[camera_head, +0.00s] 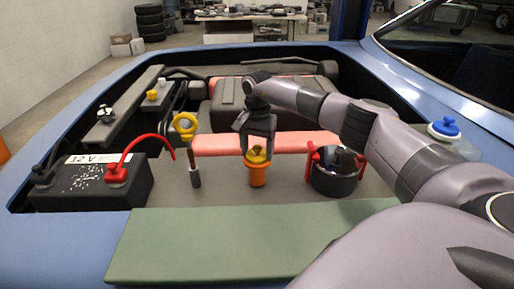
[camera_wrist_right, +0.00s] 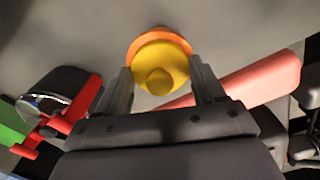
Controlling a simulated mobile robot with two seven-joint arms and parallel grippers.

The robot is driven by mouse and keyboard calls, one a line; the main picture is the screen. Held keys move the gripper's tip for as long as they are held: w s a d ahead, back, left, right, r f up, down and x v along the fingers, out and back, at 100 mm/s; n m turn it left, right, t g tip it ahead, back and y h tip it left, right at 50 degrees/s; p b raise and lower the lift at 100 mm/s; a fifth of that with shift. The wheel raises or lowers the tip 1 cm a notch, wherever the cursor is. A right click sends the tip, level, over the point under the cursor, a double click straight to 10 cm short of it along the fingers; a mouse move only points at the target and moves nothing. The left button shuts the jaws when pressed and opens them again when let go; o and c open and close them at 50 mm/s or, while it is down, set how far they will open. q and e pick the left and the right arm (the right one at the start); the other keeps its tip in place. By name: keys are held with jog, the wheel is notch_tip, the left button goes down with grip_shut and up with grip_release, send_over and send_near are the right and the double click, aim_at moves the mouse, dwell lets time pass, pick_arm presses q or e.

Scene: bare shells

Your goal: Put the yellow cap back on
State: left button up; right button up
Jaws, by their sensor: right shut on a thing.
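The yellow cap (camera_head: 257,155) is between the fingers of my right gripper (camera_head: 258,148), which is shut on it. It sits directly over the orange filler neck (camera_head: 257,178), at or just above its mouth. In the right wrist view the cap (camera_wrist_right: 160,68) is between the fingertips of the right gripper (camera_wrist_right: 162,84). The rim of the orange neck (camera_wrist_right: 150,36) shows behind it, slightly off-centre. I cannot tell whether the cap is seated or just touching. My left gripper is not in view.
A black battery (camera_head: 92,182) with a red cable and a yellow-ringed dipstick (camera_head: 185,128) stand left of the neck. A black pot-like part with red clips (camera_head: 334,170) is close on the right. A green mat (camera_head: 230,242) covers the front edge. A blue-capped reservoir (camera_head: 446,128) is further right.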

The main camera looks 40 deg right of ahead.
jog(key=o, duration=1.2)
jog(key=shift+r, duration=0.1)
jog(key=shift+r+p, duration=2)
jog(key=shift+r, duration=0.45)
jog(key=shift+r+p, duration=0.3)
jog(key=shift+r, duration=0.65)
grip_shut()
